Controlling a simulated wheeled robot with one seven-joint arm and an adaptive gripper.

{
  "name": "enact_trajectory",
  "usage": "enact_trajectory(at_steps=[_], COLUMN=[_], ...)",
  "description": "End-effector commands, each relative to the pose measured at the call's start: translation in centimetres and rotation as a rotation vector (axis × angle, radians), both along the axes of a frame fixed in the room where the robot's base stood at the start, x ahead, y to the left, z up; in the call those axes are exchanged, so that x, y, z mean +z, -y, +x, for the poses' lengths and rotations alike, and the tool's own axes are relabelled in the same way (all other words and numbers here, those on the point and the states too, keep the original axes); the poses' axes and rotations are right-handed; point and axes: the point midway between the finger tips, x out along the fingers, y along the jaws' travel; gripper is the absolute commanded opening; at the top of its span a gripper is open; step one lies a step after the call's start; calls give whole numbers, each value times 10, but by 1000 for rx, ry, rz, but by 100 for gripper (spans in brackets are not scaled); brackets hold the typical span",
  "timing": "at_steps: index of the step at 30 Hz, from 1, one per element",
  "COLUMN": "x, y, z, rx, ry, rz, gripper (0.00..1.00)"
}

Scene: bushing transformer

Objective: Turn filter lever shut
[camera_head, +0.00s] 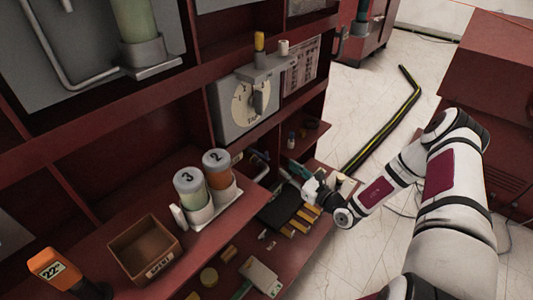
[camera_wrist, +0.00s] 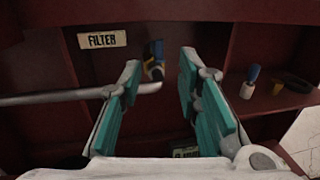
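In the wrist view, a FILTER label (camera_wrist: 103,40) is on the dark red back wall of a cabinet bay. A grey pipe (camera_wrist: 55,98) runs below it to a fitting with a blue and yellow lever (camera_wrist: 154,62). My gripper (camera_wrist: 159,63) is open, with teal finger pads on either side of the lever in the picture. Whether they touch it or how far off they are, I cannot tell. In the head view, my gripper (camera_head: 290,170) reaches left into the low bay; its fingertips and the lever are not clear there.
A blue-capped bottle (camera_wrist: 249,82) and a black object (camera_wrist: 291,83) stand in the bay to the right. In the head view, canisters 2 (camera_head: 217,172) and 3 (camera_head: 190,188) and an open box (camera_head: 146,248) stand on the shelf left of my arm.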

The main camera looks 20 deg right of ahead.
Motion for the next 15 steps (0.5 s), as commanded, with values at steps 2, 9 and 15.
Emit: enact_trajectory(at_steps=[2,9,15], x=[0,-1,0], y=[-7,-29,-45], z=[12,55,86], rx=[3,4,4], ry=[2,3,2], rz=[-2,-2,-2], gripper=[31,31,31])
